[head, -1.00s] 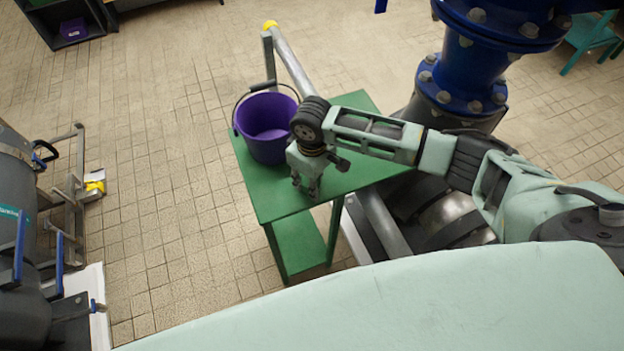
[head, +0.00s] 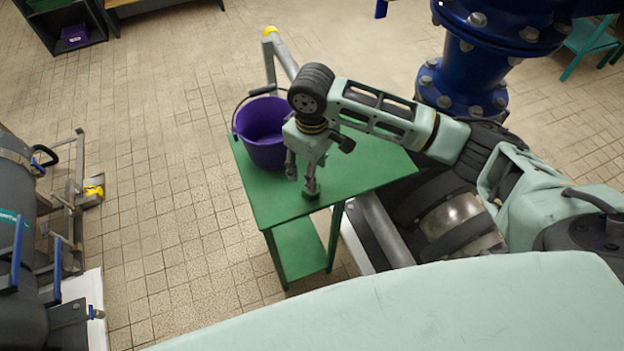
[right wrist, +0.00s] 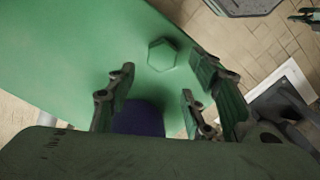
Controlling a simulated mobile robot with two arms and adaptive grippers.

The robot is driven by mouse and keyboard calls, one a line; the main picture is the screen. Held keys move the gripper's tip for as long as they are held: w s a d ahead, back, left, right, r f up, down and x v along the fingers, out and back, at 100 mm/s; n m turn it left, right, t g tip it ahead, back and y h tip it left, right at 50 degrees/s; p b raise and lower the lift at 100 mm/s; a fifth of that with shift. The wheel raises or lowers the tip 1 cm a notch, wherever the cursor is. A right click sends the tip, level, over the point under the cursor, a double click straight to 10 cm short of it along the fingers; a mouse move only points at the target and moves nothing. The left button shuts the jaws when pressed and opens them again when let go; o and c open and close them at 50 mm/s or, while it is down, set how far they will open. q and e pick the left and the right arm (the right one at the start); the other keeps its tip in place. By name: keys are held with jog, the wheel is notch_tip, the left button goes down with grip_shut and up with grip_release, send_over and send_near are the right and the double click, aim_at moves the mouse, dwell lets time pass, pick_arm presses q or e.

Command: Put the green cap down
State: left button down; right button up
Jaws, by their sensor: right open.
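The green cap (right wrist: 162,55) is a small hexagonal piece lying on the green table (right wrist: 80,45) in the right wrist view. It is beyond and between the fingertips, with no finger seen closed on it. My right gripper (head: 301,182) points down over the front part of the green table (head: 370,165), its fingers spread. Its fingers (right wrist: 163,70) also show apart in the right wrist view. In the head view the cap cannot be clearly told from the fingertips and the green top. My left gripper is not in view.
A purple bucket (head: 262,135) stands on the table just left of my right gripper; it shows dark in the right wrist view (right wrist: 140,118). A blue flanged pipe (head: 465,75) stands behind, right of the table.

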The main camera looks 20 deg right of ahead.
notch_tip(320, 180, up, 4)
jog(key=shift+f, duration=0.2)
